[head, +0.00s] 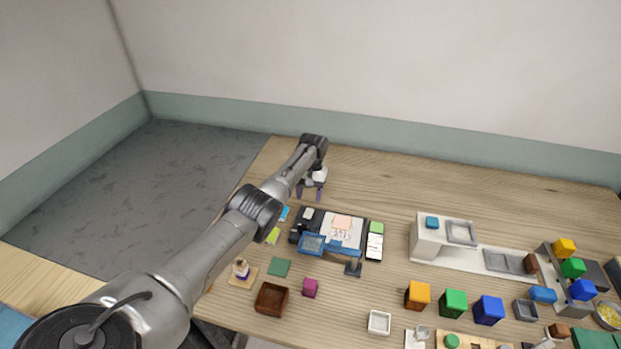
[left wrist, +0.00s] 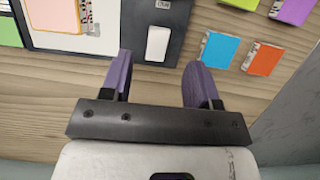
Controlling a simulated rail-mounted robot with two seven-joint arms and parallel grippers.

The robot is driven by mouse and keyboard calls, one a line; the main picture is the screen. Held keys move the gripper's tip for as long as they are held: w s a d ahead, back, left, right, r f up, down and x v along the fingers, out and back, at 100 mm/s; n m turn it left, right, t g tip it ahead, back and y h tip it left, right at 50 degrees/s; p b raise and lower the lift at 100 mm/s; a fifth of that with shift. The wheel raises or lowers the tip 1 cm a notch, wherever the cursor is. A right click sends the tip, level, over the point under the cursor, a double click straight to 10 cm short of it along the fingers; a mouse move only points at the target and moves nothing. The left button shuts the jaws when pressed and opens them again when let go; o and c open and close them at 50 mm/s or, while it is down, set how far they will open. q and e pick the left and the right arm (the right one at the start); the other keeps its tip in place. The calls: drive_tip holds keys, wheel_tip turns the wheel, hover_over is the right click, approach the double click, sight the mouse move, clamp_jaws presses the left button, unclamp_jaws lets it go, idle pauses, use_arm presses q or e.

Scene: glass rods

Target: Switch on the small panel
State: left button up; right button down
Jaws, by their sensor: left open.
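A dark panel (left wrist: 176,20) with a white rocker switch (left wrist: 158,43) and a small label above it is in the left wrist view, just past my fingertips. In the head view the dark panel (head: 297,228) lies on the table beside a white sheet, and the switch (head: 308,213) is a small white patch near its far edge. My left gripper (head: 309,193) is open and empty, just beyond the panel's far edge. In the left wrist view my left gripper (left wrist: 160,62) has its purple fingers either side of the switch's line, apart from it. My right gripper is not in view.
Blue (left wrist: 219,50) and orange (left wrist: 262,59) notepads lie beside the panel. A pink pad (head: 342,222) lies on the sheet, and a blue-framed object (head: 312,244) is near the front. A brown box (head: 271,299) and coloured blocks stand nearer. The table beyond the gripper is clear.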

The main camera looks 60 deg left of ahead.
use_arm(q)
drive_tip(key=b+v, duration=0.1)
drive_tip(key=v, duration=0.6)
drive_tip(key=shift+b, duration=0.35)
idle(0.4)
